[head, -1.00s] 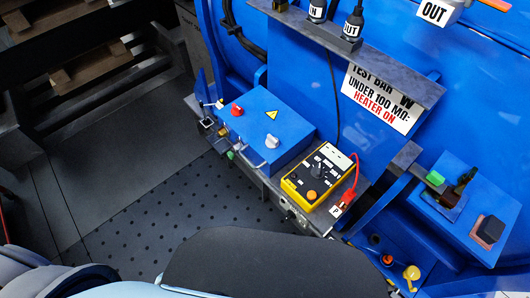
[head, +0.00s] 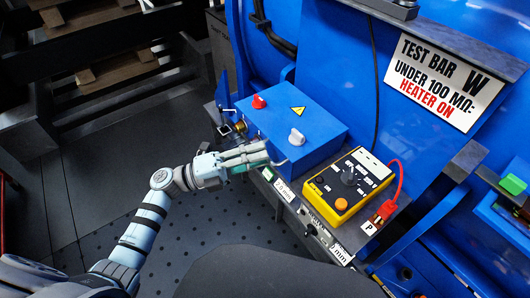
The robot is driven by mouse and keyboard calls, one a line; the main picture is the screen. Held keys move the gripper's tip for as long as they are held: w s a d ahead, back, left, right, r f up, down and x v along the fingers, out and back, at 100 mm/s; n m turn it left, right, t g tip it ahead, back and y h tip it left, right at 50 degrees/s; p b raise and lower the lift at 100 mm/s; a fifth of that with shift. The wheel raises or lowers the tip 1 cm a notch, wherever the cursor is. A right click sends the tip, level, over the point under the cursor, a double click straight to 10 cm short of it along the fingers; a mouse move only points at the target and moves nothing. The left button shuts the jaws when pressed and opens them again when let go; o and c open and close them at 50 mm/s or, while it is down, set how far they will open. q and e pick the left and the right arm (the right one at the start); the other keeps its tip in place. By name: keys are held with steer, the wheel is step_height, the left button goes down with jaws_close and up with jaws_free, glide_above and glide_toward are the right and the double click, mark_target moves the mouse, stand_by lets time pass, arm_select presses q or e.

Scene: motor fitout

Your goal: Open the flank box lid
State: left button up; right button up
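The flank box is most likely the blue box (head: 292,128) with a yellow warning triangle, a red knob (head: 259,102) and a white knob (head: 296,137) on its top. Its top looks shut. My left gripper (head: 262,157) is at the front side of this box, just below the top edge, close to a small wire-like handle (head: 279,162). Its fingers lie close together in this view, and I cannot tell whether they touch or hold the handle. My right gripper is not in view.
A yellow meter (head: 348,185) with a red lead (head: 396,185) stands right of the box on the same ledge. A white sign (head: 444,78) hangs on the blue housing behind. A brass fitting (head: 239,127) is at the box's left end. The dark floor in front is clear.

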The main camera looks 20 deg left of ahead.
arm_select(q)
steer(key=shift+x, duration=1.05)
jaws_close()
